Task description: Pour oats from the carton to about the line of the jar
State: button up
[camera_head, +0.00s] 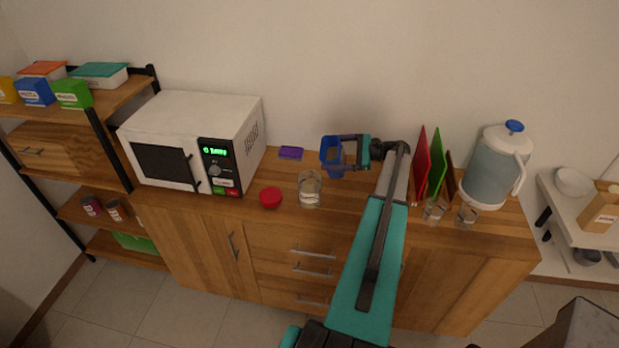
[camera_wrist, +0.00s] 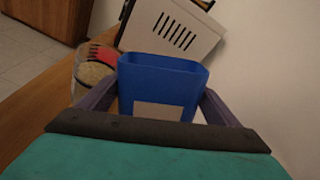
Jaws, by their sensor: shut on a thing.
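A blue open-topped carton (camera_head: 328,150) is held in my gripper (camera_head: 345,155) above the wooden counter. In the wrist view the carton (camera_wrist: 160,82) sits between the two fingers (camera_wrist: 158,108), and a pale label shows on its near face. Its contents cannot be made out. The clear glass jar (camera_head: 310,189) stands on the counter just left of and in front of the carton. In the wrist view the jar (camera_wrist: 93,70) is left of the carton, with pale oats visible inside.
A red round lid (camera_head: 270,197) lies left of the jar, and a purple item (camera_head: 291,153) lies behind it. A white microwave (camera_head: 195,140) stands further left.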

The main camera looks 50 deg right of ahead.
aim_at(341, 144)
jog(key=f, duration=0.1)
jog(key=d+f+m, duration=0.1)
jog(key=f, duration=0.1)
jog(key=shift+d+y, duration=0.15)
jog(key=shift+y, duration=0.15)
jog(key=shift+d, duration=0.15)
jog(key=shift+d+f+m+t+y, duration=0.2)
jog(key=shift+d+m+t+y, duration=0.2)
jog(key=shift+d+m+t, duration=0.25)
jog(key=shift+d+r+m+t+y, duration=0.25)
jog(key=shift+d+r+m+y, duration=0.15)
jog(key=shift+m, duration=0.45)
jog(key=shift+r, duration=2.45)
jog(key=shift+w, duration=0.1)
